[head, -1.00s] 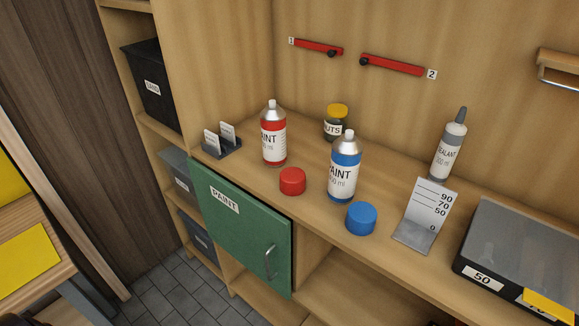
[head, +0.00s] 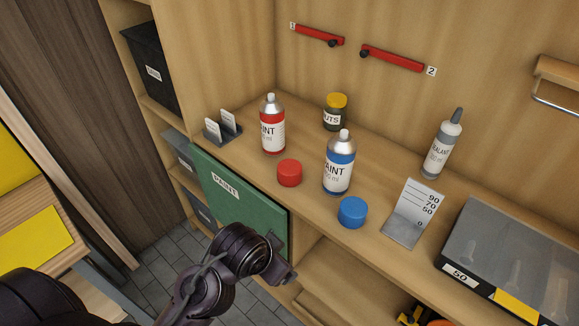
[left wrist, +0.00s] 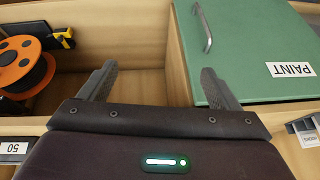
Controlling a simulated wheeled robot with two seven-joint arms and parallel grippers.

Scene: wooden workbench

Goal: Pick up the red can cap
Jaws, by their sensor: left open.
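The red can cap (head: 289,173) sits on the workbench near its front edge, in front of the red paint can (head: 272,125) and left of the blue paint can (head: 339,163). My left gripper (head: 284,270) is low in the head view, in front of the bench and below the cap, apart from it. In the left wrist view the two fingers of my left gripper (left wrist: 156,82) are spread wide with nothing between them. The red cap does not show in the left wrist view. My right gripper is in neither view.
A blue cap (head: 352,212) sits right of the red cap. A jar (head: 335,112), a sealant tube (head: 441,150), a graduated stand (head: 412,213) and a lidded box (head: 515,260) stand on the bench. The green PAINT door (head: 240,200) is below. An orange spool (left wrist: 22,68) lies in the open compartment.

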